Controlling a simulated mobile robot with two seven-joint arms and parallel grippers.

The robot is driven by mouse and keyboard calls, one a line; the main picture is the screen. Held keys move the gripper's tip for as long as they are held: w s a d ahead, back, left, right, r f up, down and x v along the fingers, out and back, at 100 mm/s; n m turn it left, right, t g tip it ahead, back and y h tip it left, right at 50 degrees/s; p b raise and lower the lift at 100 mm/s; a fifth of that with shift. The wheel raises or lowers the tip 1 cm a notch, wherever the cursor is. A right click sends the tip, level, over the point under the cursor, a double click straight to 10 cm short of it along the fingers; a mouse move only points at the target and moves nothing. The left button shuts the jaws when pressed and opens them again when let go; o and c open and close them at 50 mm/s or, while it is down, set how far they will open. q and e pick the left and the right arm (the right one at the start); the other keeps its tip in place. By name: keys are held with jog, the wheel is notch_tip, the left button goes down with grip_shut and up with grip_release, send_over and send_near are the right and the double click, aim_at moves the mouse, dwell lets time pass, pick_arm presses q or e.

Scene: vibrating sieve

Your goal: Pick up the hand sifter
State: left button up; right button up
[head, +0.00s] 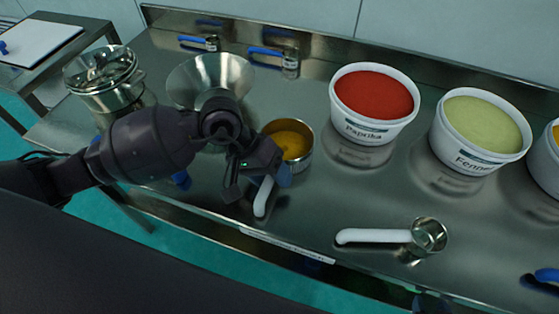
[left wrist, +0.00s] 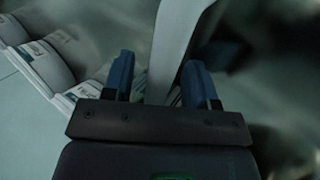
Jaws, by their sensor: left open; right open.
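A round metal cup with yellow-orange powder (head: 291,136), which looks like the hand sifter, stands on the steel table. Its white handle (head: 263,197) points to the front edge. My left gripper (head: 259,181) is over this handle and hides where it joins the cup. It is open, with the pale handle (left wrist: 176,45) between its blue fingers in the left wrist view; I cannot tell whether they touch it. My right gripper (head: 432,303) shows only as a dark, partly cut-off shape at the bottom edge, right of centre.
A metal scoop with a white handle (head: 375,236) lies at the front right. A paprika tub (head: 366,128) and a fennel tub (head: 475,158) stand behind. The table's middle front is mostly clear.

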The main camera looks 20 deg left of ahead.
pick_arm(q)
jog(key=c, duration=0.8)
grip_shut()
jog(key=shift+r, duration=0.65)
notch_tip(320, 180, up, 19)
jog(key=p, duration=0.2)
jog(key=shift+w+a+f, duration=0.15)
jog(key=shift+a, duration=0.1)
jog(key=shift+w+a, duration=0.15)
jog(key=shift+a, duration=0.15)
jog(key=shift+w+a+b, duration=0.15)
jog(key=shift+a+b, duration=0.2)
jog(key=shift+b, duration=0.1)
